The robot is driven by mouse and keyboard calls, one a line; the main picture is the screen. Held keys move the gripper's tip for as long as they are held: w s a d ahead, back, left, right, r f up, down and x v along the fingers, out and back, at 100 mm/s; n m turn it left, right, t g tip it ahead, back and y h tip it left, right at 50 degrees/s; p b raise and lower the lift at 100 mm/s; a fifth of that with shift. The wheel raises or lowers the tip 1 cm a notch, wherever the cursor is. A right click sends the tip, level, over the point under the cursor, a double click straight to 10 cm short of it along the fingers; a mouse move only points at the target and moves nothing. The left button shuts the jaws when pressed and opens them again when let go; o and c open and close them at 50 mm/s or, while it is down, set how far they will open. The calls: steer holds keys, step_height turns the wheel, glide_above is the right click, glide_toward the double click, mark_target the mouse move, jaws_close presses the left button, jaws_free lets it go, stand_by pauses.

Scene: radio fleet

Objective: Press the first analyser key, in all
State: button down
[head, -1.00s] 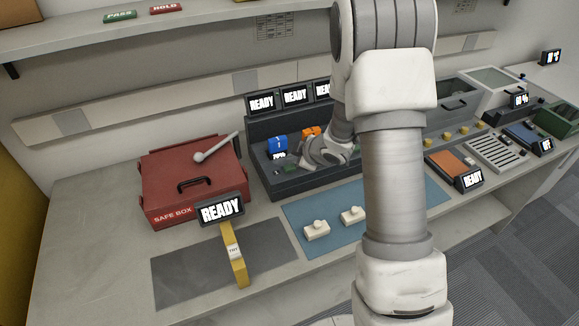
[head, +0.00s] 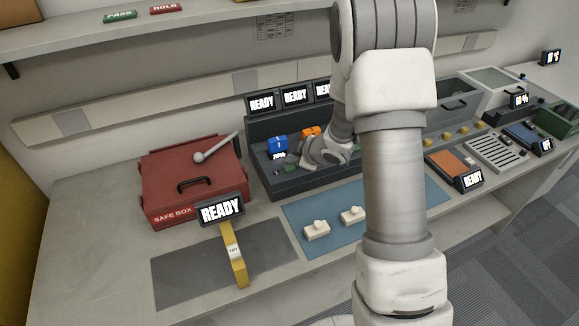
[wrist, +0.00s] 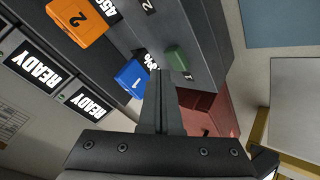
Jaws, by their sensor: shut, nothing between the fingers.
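The dark analyser rack (head: 330,181) stands at the back of the bench. It holds a blue unit marked 1 (head: 278,145) and an orange unit marked 2 (head: 311,132). In the wrist view, a green key (wrist: 177,58) sits on the rack's front ledge near the blue unit (wrist: 131,80). My gripper (wrist: 160,73) is shut and empty. Its tips appear close beside the green key, between it and the blue unit; I cannot tell whether they touch it. In the head view, my arm hides the rack's right part.
A red safe box (head: 190,205) with a handle stands left of the rack. A yellow stand with a READY screen (head: 221,210) is in front of it. A blue mat (head: 300,238) with white pieces lies before the rack.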

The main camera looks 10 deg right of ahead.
mark_target(293, 168)
steer(key=shift+f+b, duration=0.4)
steer(key=shift+f, duration=0.1)
steer(key=shift+f+b, duration=0.4)
steer(key=shift+f, duration=0.05)
stand_by(0.6)
steer(key=shift+r, duration=0.1)
steer(key=shift+r+p, duration=0.8)
steer(key=shift+p, duration=0.05)
step_height(293, 168, up, 5)
steer(key=p, duration=0.4)
steer(key=shift+r+p, duration=0.1)
steer(key=shift+p, duration=0.25)
stand_by(0.5)
